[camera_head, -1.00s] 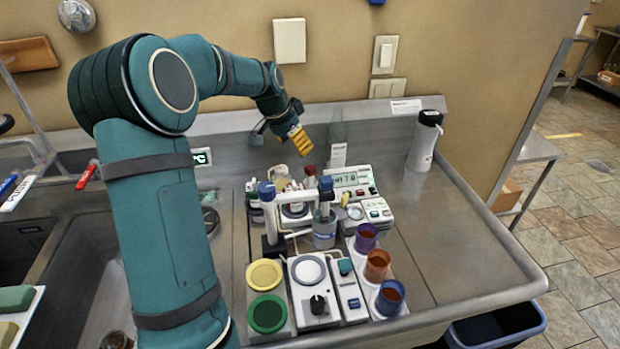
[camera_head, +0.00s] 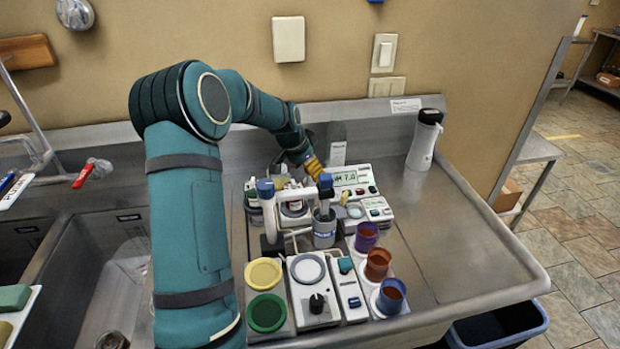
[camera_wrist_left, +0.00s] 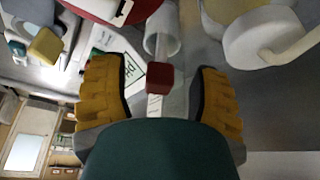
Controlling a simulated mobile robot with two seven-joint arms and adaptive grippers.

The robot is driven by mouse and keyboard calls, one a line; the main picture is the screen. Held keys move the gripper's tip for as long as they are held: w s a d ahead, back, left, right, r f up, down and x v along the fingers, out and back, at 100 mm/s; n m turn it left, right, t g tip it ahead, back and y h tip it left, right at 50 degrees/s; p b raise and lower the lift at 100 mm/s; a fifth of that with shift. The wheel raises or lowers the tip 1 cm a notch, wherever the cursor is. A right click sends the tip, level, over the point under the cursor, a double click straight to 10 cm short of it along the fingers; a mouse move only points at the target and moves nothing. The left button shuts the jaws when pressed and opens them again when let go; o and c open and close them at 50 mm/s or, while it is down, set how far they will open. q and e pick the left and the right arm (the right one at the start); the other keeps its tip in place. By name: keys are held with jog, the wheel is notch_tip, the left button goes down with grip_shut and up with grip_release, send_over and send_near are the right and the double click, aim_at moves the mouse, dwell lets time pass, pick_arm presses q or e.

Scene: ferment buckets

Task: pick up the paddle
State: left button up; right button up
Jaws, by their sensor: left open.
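My left gripper (camera_head: 312,166) is open over the back of the instrument cluster, in front of the wall; its yellow fingertips point down and right. In the left wrist view, the gripper's yellow pads (camera_wrist_left: 158,68) stand apart on both sides of a small dark red block (camera_wrist_left: 158,80) on a pale stem with a lettered strip. The block looks untouched. I cannot tell for sure whether it is the paddle's handle. In the head view this spot is mostly hidden by the gripper. My right gripper is not in view.
A meter (camera_head: 352,180) stands right of the gripper, and a grey cup (camera_head: 324,230) in front. Purple (camera_head: 366,238), brown (camera_head: 377,265) and blue (camera_head: 390,297) cups line the right side. A white flask (camera_head: 424,140) stands back right. The steel counter (camera_head: 440,240) is clear right of the cups.

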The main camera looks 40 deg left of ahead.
aim_at(310, 180)
pick_arm(q)
jog(key=x, duration=0.2)
jog(key=shift+w+f, duration=0.15)
jog(key=shift+f, duration=0.1)
jog(key=shift+r, duration=0.1)
jog(key=shift+c, duration=0.2)
grip_shut()
